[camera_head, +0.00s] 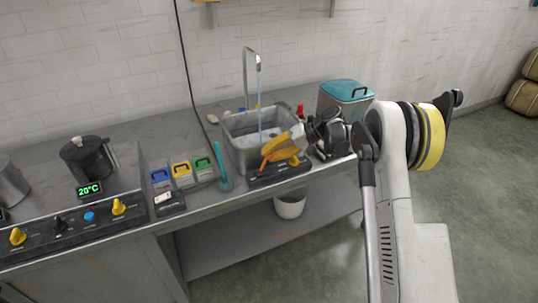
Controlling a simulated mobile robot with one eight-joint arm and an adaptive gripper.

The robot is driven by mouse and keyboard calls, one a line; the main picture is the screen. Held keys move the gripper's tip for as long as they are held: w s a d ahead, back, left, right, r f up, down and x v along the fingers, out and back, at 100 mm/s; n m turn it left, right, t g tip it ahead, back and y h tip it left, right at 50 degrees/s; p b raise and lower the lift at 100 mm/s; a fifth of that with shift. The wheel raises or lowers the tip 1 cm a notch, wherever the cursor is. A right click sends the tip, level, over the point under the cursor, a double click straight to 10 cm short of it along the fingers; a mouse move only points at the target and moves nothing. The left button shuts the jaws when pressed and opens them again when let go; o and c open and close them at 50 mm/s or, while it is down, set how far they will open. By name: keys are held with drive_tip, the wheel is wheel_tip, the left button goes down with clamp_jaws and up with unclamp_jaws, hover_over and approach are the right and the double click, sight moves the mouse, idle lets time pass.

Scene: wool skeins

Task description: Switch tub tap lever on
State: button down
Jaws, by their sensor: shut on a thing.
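The grey tub (237,139) stands on the counter at picture centre, with a tall tap (248,76) behind it. A thin bluish stream (260,107) runs from its spout into the tub. A dark panel (266,175) at the tub's front carries a yellow knob (294,161); I cannot tell whether this is the tap lever or how it is set. My black gripper (318,133) is at the tub's front right corner, partly hidden by its own wrist. It is shut on an orange-yellow thing (280,145) at the tub's front rim; what this is stays unclear.
A teal-lidded bin (345,92) stands right of the tub, close behind my arm. Blue, yellow and green boxes (181,172) and a teal tool (222,174) stand left. A kettle-like pot (88,159) is farther left. A white bucket (290,206) is below the counter.

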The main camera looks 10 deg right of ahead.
drive_tip(key=c, duration=1.3)
unclamp_jaws()
drive_tip(key=shift+f, duration=0.1)
drive_tip(key=shift+o, duration=0.2)
drive_tip(key=v, duration=1.2)
